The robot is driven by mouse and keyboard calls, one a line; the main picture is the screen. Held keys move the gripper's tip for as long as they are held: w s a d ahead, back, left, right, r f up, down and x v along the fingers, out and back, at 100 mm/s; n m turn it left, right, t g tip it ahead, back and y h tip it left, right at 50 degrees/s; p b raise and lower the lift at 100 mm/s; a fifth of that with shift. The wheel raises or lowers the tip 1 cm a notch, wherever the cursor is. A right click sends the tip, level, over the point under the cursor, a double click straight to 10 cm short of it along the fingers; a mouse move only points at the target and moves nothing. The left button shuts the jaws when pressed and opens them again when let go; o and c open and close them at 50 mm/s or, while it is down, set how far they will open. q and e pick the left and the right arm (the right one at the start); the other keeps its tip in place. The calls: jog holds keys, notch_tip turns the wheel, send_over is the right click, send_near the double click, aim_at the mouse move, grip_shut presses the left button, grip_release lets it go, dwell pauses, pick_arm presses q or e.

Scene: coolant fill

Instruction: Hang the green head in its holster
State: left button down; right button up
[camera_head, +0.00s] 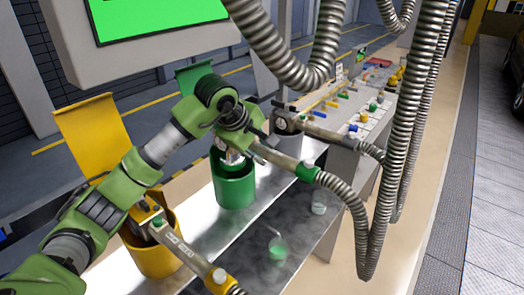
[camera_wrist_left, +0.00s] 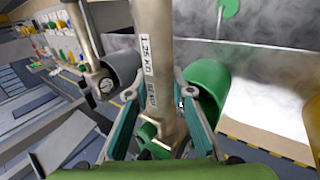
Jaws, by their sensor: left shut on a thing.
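My left gripper (camera_head: 243,138) is shut on the green head (camera_head: 275,155), which has a metal body and a green collar where its hose joins. The wrist view shows the head's labelled barrel (camera_wrist_left: 155,75) between the two fingers (camera_wrist_left: 160,115). The green holster (camera_head: 236,188) is a round cup directly below the gripper; it also shows in the wrist view (camera_wrist_left: 210,82), beside the right finger. The head's lower end is mostly hidden by the gripper, at or just above the cup's mouth. I cannot tell whether it is inside. My right gripper is out of view.
A yellow holster (camera_head: 155,258) with a yellow-marked head (camera_head: 185,250) stands at the front left. A grey holster (camera_wrist_left: 122,68) with another head is beyond. Ribbed hoses (camera_head: 372,220) hang at the right. Beakers (camera_head: 278,248) stand on the bench.

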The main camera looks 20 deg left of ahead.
pick_arm(q)
jog(key=shift+f+b, duration=1.15)
jog(key=shift+f, duration=0.55)
jog(key=shift+b, duration=0.45)
dwell(0.7)
jog(key=shift+f+b, duration=1.65)
jog(key=shift+f, duration=0.3)
jog(key=shift+s, duration=0.1)
dwell(0.4)
jog(key=c, duration=1.7)
grip_release()
jog(key=v, duration=1.2)
